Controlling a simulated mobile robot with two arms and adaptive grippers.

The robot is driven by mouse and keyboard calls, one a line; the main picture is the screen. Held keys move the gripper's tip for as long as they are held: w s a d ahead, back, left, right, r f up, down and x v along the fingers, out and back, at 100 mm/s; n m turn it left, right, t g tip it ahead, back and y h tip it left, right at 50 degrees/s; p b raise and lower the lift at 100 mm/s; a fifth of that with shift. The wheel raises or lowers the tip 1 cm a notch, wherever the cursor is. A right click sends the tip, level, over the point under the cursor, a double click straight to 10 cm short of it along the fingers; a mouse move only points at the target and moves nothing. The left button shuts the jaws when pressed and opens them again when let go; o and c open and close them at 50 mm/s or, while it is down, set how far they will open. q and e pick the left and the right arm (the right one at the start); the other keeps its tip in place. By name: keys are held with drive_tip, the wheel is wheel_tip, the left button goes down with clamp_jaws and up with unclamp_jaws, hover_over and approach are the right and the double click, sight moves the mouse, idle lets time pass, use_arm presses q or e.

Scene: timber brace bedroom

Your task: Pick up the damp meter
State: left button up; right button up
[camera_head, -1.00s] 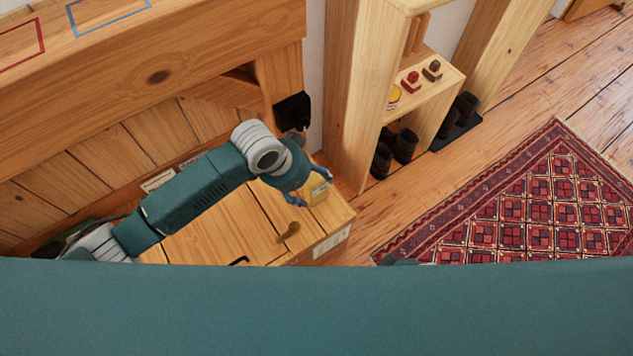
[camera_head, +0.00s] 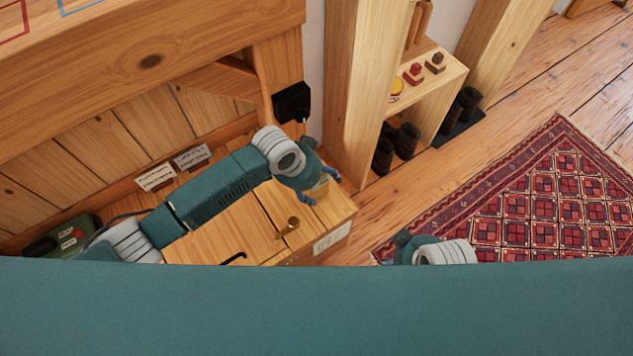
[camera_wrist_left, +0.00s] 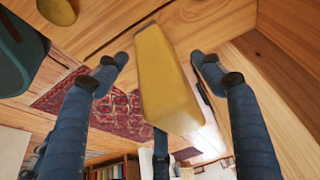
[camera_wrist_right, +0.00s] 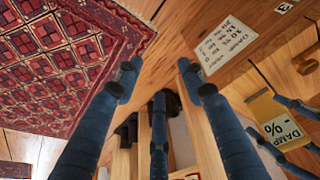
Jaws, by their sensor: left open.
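The damp meter is a yellow block (camera_wrist_left: 168,85) between the open fingers of my left gripper (camera_wrist_left: 160,60) in the left wrist view, apart from both side fingers. In the right wrist view its labelled face (camera_wrist_right: 265,108) shows "DAMP %" beside the left gripper's blue fingers. In the head view, my left gripper (camera_head: 318,187) is over the right end of a wooden chest and hides most of the meter. My right gripper (camera_wrist_right: 160,72) is open and empty, beyond the chest's labelled side; only part of its wrist (camera_head: 440,252) shows in the head view.
The wooden chest (camera_head: 215,232) has a brass knob (camera_head: 290,227) and a paper label (camera_head: 332,237). A bench (camera_head: 150,60) stands behind it. A shelf (camera_head: 430,85) with small blocks and boots is to the right. A red rug (camera_head: 530,205) lies on open floor.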

use_arm(q)
drive_tip(key=c, duration=1.2)
drive_tip(key=shift+c, duration=0.4)
drive_tip(key=shift+r, duration=0.1)
